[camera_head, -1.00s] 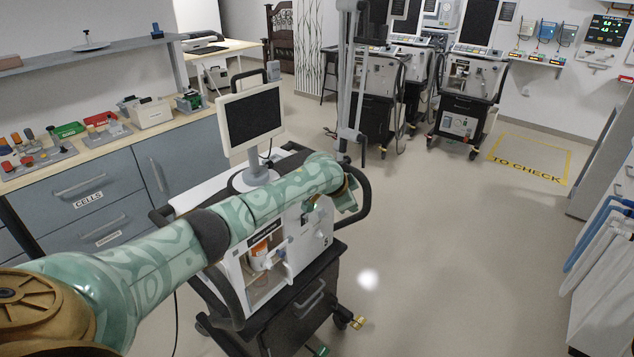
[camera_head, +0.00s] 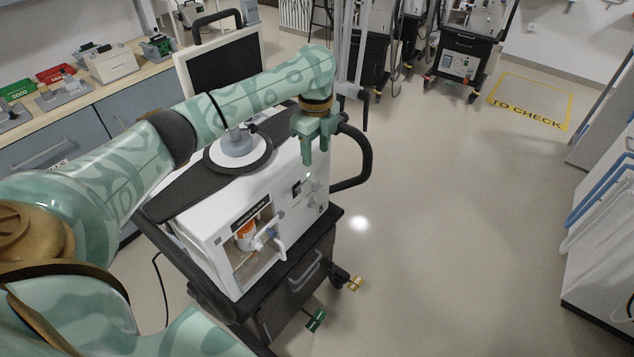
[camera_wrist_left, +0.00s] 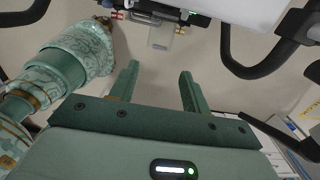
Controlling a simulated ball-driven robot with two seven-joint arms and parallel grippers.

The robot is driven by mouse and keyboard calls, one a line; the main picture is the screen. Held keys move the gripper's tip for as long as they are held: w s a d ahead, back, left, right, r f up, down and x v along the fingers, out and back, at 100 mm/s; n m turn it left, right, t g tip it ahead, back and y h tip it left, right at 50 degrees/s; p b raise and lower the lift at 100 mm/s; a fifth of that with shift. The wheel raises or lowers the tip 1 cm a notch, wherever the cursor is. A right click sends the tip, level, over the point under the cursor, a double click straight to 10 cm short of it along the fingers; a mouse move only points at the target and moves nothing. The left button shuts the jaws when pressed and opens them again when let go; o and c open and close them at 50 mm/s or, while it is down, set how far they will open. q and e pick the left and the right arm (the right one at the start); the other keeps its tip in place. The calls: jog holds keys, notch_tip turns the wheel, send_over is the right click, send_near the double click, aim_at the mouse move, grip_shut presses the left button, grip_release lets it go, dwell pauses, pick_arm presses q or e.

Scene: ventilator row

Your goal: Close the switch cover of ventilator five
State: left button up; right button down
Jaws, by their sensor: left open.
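The near ventilator (camera_head: 222,262) is a white unit on a dark cart, with a monitor on top. Its front panel carries a small green-lit switch (camera_head: 308,176) near the right end. In the left wrist view a clear, plate-like piece (camera_wrist_left: 160,38), seemingly the switch cover, stands out from the panel edge at the top. My left gripper (camera_head: 317,152) is open and empty, pointing down just above the panel's right end. In the wrist view its two fingers (camera_wrist_left: 160,72) are apart, with the clear piece beyond them. Contact is not visible. My right gripper is not in view.
A black handle (camera_head: 365,160) curves out at the ventilator's right side, close to my gripper. Other ventilators (camera_head: 455,60) stand at the back. A yellow floor marking (camera_head: 530,122) reads TO CHECK. A counter with trays runs along the left.

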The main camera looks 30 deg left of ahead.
aim_at(316, 182)
pick_arm(q)
notch_tip(316, 182, down, 10)
jog(key=b, duration=0.3)
jog(key=shift+r+b, duration=0.1)
jog(key=shift+b, duration=0.3)
jog(key=shift+d, duration=0.1)
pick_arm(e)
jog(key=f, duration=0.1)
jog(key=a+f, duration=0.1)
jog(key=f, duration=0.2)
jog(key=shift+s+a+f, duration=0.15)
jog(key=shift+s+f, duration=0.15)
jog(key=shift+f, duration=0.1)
pick_arm(q)
jog(key=c, duration=1)
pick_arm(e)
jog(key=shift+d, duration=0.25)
